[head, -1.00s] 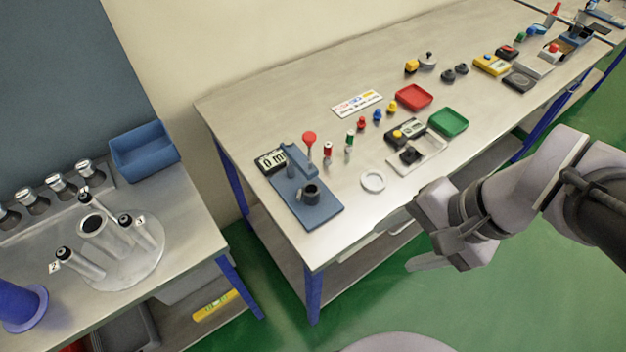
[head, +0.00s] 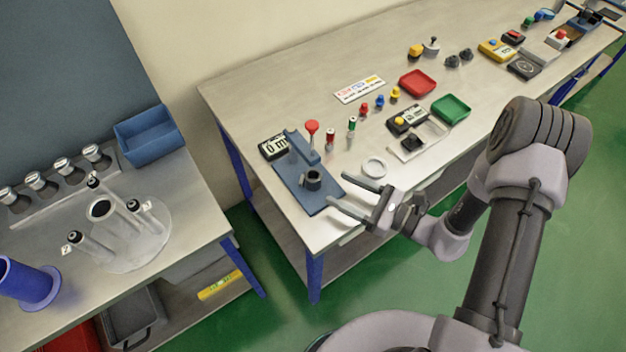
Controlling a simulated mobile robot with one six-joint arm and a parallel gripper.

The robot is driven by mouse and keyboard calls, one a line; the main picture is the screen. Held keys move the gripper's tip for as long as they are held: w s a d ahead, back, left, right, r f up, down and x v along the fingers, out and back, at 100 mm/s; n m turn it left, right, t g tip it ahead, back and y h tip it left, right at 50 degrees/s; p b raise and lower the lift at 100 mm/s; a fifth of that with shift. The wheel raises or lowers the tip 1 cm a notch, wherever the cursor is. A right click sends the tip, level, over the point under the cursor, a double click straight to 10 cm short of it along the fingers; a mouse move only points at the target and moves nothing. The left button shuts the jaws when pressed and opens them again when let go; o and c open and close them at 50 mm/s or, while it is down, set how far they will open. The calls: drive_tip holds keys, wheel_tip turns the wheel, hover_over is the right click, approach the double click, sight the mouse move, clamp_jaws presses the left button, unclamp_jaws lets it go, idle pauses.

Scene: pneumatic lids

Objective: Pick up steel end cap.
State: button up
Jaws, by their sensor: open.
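Several steel caps with dark parts sit in a row of holders along the back of the left bench in the head view; one is the cap (head: 92,153) at the right end of the row. I cannot tell which one is the steel end cap. My gripper (head: 338,190) is open and empty, with its two fingers pointing left. It hovers at the front edge of the right bench, by the blue press base, well to the right of the caps. No cap is between the fingers.
The blue press (head: 306,172) and a pale ring (head: 374,167) are close to my gripper. On the left bench (head: 190,205) stand a round clear base (head: 150,248) with steel tubes, a blue bin (head: 148,142) and a blue spool (head: 28,283). A floor gap separates the benches.

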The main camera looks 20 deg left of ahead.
sight(320, 179)
drive_tip(key=x, duration=0.3)
drive_tip(key=b+x, duration=0.1)
drive_tip(key=x, duration=0.4)
drive_tip(key=shift+a+r, duration=0.25)
drive_tip(key=shift+a, duration=0.1)
drive_tip(key=shift+d+r, duration=0.1)
clamp_jaws()
